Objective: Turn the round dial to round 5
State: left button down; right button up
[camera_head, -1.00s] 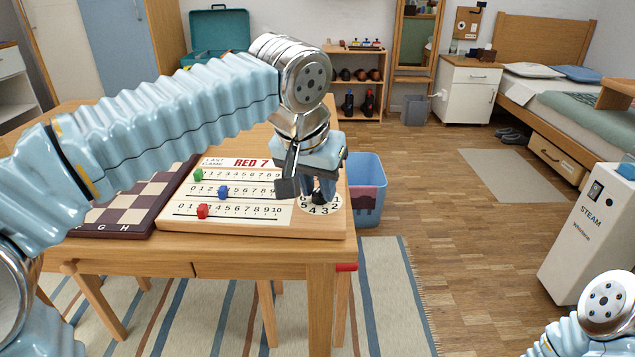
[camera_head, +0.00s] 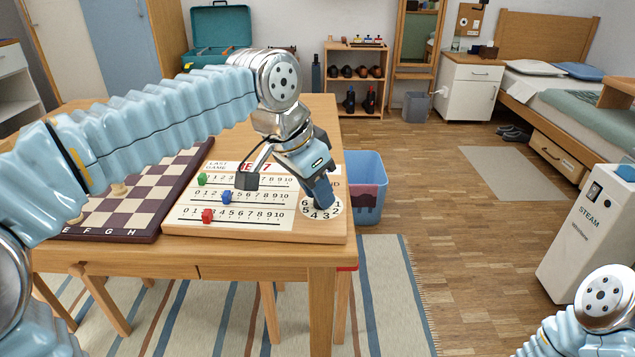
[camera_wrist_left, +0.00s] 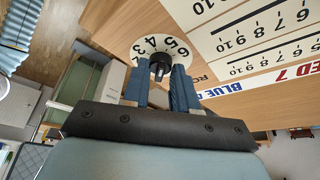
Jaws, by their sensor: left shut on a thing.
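The round dial is a white disc (camera_head: 335,209) with black numbers at the right end of a wooden scoreboard (camera_head: 250,235); 3, 4, 5 and 6 show in the left wrist view (camera_wrist_left: 147,46). Its black knob (camera_wrist_left: 161,62) sits between the blue fingers of my left gripper (camera_wrist_left: 161,74), which is shut on it. In the head view my left gripper (camera_head: 322,200) comes down tilted over the dial and hides the knob. I cannot tell which number the knob marks. My right gripper is out of view; only part of my right arm shows at lower right.
Green (camera_head: 202,179), blue (camera_head: 226,196) and red (camera_head: 207,216) pegs sit on the scoreboard's number rows. A chessboard (camera_head: 140,200) lies left of it on the wooden table (camera_head: 240,262). A blue bin (camera_head: 366,170) stands beyond the table's right edge.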

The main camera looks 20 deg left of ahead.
pick_arm(q)
jog(key=shift+w+m+h+p, duration=0.1)
jog(key=shift+m+h+p, duration=0.25)
jog(key=shift+m, duration=0.65)
jog(key=shift+g, duration=0.3)
jog(key=c, duration=0.9)
grip_release()
jog(key=shift+p+v, duration=1.4)
jog(key=shift+v, duration=5.55)
